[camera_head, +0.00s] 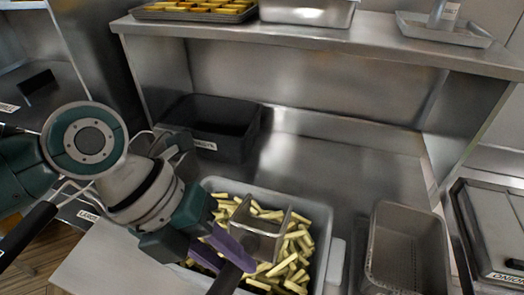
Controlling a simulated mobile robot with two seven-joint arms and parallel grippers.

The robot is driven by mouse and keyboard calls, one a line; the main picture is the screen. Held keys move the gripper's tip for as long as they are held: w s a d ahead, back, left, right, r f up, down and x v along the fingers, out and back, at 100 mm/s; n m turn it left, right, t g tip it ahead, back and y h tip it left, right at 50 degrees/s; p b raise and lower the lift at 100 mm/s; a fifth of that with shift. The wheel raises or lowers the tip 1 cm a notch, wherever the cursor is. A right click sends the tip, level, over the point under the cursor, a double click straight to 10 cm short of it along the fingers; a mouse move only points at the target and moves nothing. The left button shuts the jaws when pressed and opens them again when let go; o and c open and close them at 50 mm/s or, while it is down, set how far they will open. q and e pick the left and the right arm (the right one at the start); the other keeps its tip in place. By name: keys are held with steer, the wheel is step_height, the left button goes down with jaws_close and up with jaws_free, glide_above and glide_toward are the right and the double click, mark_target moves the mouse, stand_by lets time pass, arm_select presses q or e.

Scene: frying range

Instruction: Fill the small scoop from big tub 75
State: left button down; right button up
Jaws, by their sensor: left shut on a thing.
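The big tub (272,191) is a grey rectangular tub of pale yellow cut fries (296,262) on the steel counter, low in the middle of the head view. No number is readable on it. The small scoop (258,234) is a metal, open-topped scoop with a dark handle (228,279). It is over the fries, and its bowl looks empty. I cannot tell whether its lower edge touches the fries. My left gripper (219,250), with purple fingers, is shut on the scoop near its handle and hides the tub's left part. My right gripper is not in view.
A black bin (212,122) stands behind the tub. An empty grey metal pan (403,245) is to its right, then a lidded container (497,225). A steel shelf (330,45) overhangs the back, holding trays.

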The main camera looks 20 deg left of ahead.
arm_select(q)
steer(key=shift+f+b, duration=3.75)
steer(key=shift+f, duration=0.95)
steer(key=w+b, duration=0.2)
steer(key=w, duration=0.1)
steer(key=w+b, duration=0.2)
steer(key=w, duration=0.1)
steer(key=shift+w+d+f, duration=0.1)
steer(key=shift+w+d, duration=0.1)
steer(key=shift+s+r+p, duration=0.25)
steer(key=shift+r+p, duration=0.2)
steer(key=shift+p, duration=0.05)
steer(key=p, duration=0.1)
steer(key=s+r+t+p, duration=0.1)
steer(key=p, duration=0.1)
steer(key=shift+s+r, duration=0.2)
steer(key=shift+r, duration=0.1)
steer(key=shift+s+a+r+m+t+p, duration=0.1)
steer(key=shift+s+r+m+t+p, duration=0.15)
steer(key=shift+s+r+t+p, duration=0.35)
steer(key=shift+s+a+r+m+t+p, duration=0.1)
steer(key=shift+s+r+m+t+p, duration=0.15)
steer(key=shift+s+t, duration=0.65)
steer(key=shift+s+a+r+m+t+p, duration=0.15)
steer(key=shift+s+r+t+p, duration=0.3)
steer(key=shift+s, duration=0.6)
steer(key=shift+d+h, duration=0.1)
steer(key=shift+h, duration=0.2)
